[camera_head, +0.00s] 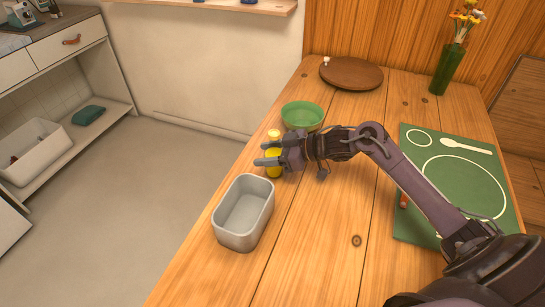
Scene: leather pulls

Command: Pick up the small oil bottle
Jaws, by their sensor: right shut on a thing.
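The small oil bottle (273,170) is yellow with a pale top and stands upright near the left edge of the wooden table. My right gripper (268,154) reaches in from the right and is shut on the bottle. Its fingers cross the middle of the bottle and hide part of it. I cannot tell whether the bottle's base touches the table. My left gripper is not in view.
A grey metal bin (235,236) stands just in front of the bottle, and a green bowl (302,115) just behind it. A round wooden board (351,72), a green vase (446,68) with flowers and a green placemat (412,222) are farther off. The table's front middle is clear.

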